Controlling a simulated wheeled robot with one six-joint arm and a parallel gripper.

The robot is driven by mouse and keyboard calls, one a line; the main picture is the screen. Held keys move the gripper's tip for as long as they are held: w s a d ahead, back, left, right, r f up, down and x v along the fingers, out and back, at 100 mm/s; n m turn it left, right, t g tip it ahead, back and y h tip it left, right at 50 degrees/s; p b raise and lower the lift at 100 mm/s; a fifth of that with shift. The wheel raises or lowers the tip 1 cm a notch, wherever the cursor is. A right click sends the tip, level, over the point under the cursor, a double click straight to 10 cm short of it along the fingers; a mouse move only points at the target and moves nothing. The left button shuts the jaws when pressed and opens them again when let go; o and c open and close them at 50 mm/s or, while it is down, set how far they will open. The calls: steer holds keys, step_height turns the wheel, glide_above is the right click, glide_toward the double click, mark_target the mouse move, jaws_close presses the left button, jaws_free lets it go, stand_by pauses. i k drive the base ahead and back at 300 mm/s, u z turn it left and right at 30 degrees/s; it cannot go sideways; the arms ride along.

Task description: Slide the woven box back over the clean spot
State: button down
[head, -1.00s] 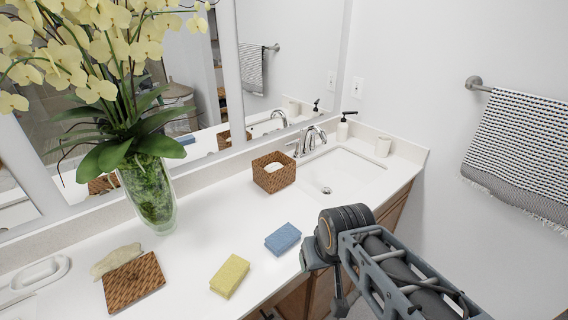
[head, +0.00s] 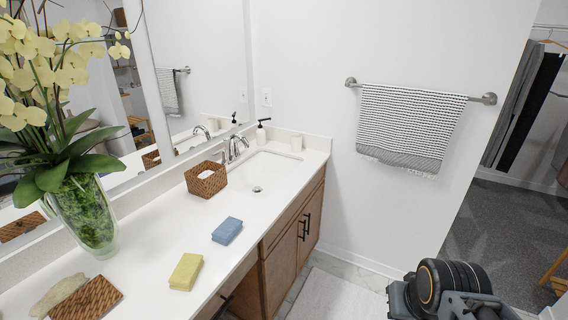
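A low brown woven box (head: 87,298) lies at the front left of the white counter (head: 150,262). A pale beige, irregular patch or cloth (head: 58,291) shows along its back left edge; I cannot tell which it is. An open woven basket (head: 206,178) with something white inside stands farther back, left of the sink. Part of my arm (head: 445,285) shows at the bottom right, off the counter and over the floor. My gripper's fingers are not visible.
A yellow sponge (head: 186,272) and a blue sponge (head: 227,231) lie near the counter's front edge. A glass vase (head: 88,222) with orchids stands behind the woven box. The sink (head: 262,170), soap dispenser (head: 261,132) and cup (head: 296,143) are at the far end.

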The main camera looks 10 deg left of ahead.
mark_target(205, 188)
steer(key=z, duration=0.3)
steer(key=i, duration=1.55)
steer(key=u, duration=1.65)
steer(key=i, duration=0.9)
steer(key=u, duration=1.05)
